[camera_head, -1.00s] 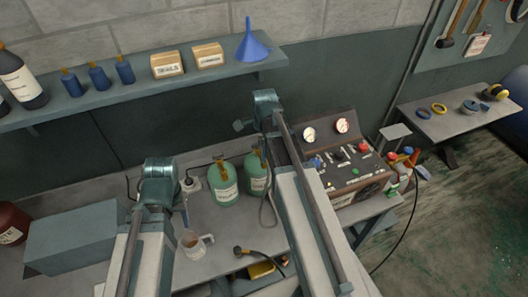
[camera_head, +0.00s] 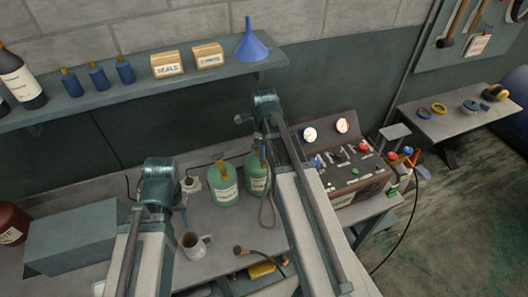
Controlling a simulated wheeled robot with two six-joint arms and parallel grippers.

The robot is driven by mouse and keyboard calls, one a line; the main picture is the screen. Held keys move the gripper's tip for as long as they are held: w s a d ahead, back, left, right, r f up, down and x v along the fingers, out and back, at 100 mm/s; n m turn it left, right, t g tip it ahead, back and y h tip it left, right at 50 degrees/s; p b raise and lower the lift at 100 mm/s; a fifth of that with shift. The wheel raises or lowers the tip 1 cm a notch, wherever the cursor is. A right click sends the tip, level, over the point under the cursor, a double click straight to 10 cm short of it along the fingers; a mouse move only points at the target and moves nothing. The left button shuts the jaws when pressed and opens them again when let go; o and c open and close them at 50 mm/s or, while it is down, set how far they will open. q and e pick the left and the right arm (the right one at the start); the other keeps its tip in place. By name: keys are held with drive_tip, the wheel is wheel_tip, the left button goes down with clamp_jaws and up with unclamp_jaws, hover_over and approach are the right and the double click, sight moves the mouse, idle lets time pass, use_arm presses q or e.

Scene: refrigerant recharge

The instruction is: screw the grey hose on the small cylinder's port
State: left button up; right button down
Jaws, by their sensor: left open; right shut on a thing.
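Two green cylinders with white labels and yellowish tops stand side by side on the bench: a left one (camera_head: 222,186) and a right one (camera_head: 257,180). Which is the small one is hard to tell. A grey hose (camera_head: 267,213) hangs in a loop beside the right cylinder, and its upper end rises towards my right gripper (camera_head: 261,146). That gripper is above the right cylinder's top, largely hidden by my arm, and shut on the hose end. Whether the hose end touches the port cannot be seen. My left gripper (camera_head: 185,215) is open, left of the cylinders and above the bench.
A mug (camera_head: 192,246) stands in front of the cylinders. A black hose end (camera_head: 238,250) lies to its right. A gauge panel (camera_head: 345,165) stands to the right, and a grey box (camera_head: 75,240) to the left. A shelf (camera_head: 140,92) runs along the wall behind.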

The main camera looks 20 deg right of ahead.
drive_tip(key=m, duration=0.2)
drive_tip(key=shift+s+m, duration=0.1)
drive_tip(key=shift+m, duration=0.2)
drive_tip(key=shift+c, duration=2.2)
unclamp_jaws()
wheel_tip(320, 180, up, 12)
drive_tip(key=p, duration=1.2)
